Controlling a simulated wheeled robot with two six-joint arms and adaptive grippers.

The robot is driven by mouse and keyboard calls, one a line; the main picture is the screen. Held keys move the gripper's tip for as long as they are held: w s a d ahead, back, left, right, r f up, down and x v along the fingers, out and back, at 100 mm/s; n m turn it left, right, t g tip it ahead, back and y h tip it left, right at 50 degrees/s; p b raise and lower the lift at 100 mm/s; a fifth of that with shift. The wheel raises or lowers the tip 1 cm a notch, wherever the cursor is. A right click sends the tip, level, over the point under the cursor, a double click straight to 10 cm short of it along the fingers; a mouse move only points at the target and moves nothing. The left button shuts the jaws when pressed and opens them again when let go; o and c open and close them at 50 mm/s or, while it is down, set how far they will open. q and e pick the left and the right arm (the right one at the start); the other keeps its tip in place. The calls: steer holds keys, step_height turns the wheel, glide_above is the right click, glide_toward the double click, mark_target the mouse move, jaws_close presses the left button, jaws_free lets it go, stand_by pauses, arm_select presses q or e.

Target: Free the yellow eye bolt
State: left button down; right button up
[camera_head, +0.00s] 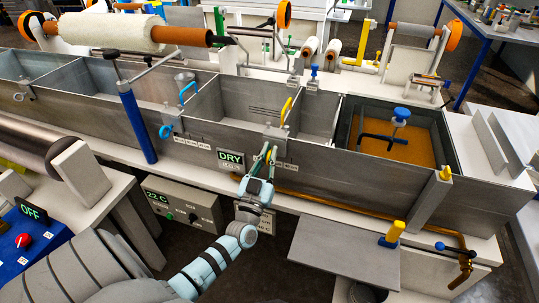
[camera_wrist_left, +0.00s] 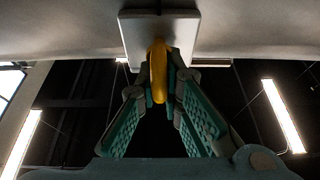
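The yellow eye bolt (camera_head: 269,155) sits on the front of the tank wall, below a metal bracket (camera_head: 275,133) at the divider. In the left wrist view the eye bolt (camera_wrist_left: 158,72) stands edge-on in front of a pale plate (camera_wrist_left: 183,33). My left gripper (camera_head: 264,161) reaches up to it from below. In the left wrist view its green fingertips (camera_wrist_left: 160,78) lie close on both sides of the bolt and appear shut on it. The fingers partly cover the bolt in the head view. My right gripper is not in view.
A yellow lever (camera_head: 286,111) stands above the bracket. A blue ring (camera_head: 166,131) and blue lever (camera_head: 187,92) mark another divider. The DRY sign (camera_head: 231,159) is left of my gripper. A copper pipe (camera_head: 340,207) runs below the tank wall. A grey plate (camera_head: 343,252) juts out at front right.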

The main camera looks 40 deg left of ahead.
arm_select(q)
steer(key=shift+n, duration=0.4)
steer(key=shift+a+n+g+y+p, duration=0.1)
steer(key=shift+n+g+y+p, duration=0.3)
steer(key=shift+n+y+p, duration=0.5)
steer(key=n+y, duration=0.1)
steer(key=n, duration=0.1)
steer(key=n+g+p, duration=0.1)
steer(key=n, duration=0.2)
steer(key=shift+s+a+n+g+y+p, duration=0.1)
steer(key=shift+n+g+y+p, duration=0.2)
steer(key=shift+y, duration=0.1)
steer(key=n+g+p, duration=0.1)
steer(key=n, duration=0.1)
steer(key=n+g+y+p, duration=0.1)
steer(key=n, duration=0.2)
steer(key=shift+a+f, duration=0.1)
steer(key=shift+a, duration=0.05)
steer(key=shift+f+n+g+y+p, duration=0.15)
steer(key=shift+n+g+y+p, duration=0.4)
steer(key=shift+n, duration=0.85)
steer(key=shift+a, duration=0.1)
steer(key=c, duration=1.7)
jaws_free()
